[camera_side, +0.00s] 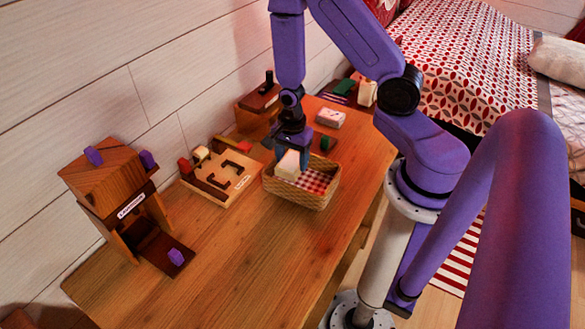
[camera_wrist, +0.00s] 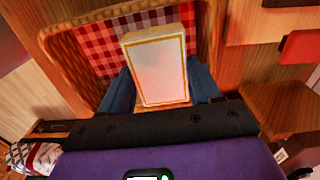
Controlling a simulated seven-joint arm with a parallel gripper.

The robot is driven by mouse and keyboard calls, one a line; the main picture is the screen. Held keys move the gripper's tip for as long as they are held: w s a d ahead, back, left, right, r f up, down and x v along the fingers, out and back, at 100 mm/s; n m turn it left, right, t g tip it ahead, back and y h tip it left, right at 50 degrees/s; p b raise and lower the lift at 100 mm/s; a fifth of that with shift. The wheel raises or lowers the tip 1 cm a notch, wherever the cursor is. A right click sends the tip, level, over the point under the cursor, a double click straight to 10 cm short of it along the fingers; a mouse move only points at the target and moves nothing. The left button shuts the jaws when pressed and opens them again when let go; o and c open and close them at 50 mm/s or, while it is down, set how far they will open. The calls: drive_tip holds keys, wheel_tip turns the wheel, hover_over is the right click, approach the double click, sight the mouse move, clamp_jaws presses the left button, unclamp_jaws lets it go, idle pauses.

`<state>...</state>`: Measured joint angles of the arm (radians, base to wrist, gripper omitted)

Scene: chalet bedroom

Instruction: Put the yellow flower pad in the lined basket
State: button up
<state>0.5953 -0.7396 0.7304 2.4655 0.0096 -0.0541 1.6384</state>
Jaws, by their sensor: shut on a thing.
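My gripper (camera_side: 291,150) is shut on a cream pad (camera_side: 288,165), held at the upper left part of the lined basket (camera_side: 308,198). In the wrist view the pad (camera_wrist: 160,70) shows a pale face with a yellow border, between the two blue fingers of my gripper (camera_wrist: 162,88). No flower can be made out on it. The basket is woven, with a red and white checked lining, and its rim (camera_wrist: 72,75) also shows in the wrist view. The pad is over the lining; I cannot tell whether it touches it.
A wooden puzzle tray (camera_side: 222,180) stands close left of the basket. A wooden house-shaped box (camera_side: 115,190) with purple blocks is further left. Behind the basket are a pink-white pad (camera_side: 330,118) and a dark green block (camera_side: 326,143). The front of the table (camera_side: 235,265) is clear.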

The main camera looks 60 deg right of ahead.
sight(292, 161)
drive_tip(key=shift+f, duration=1.9)
drive_tip(key=shift+f, duration=0.15)
drive_tip(key=o, duration=0.8)
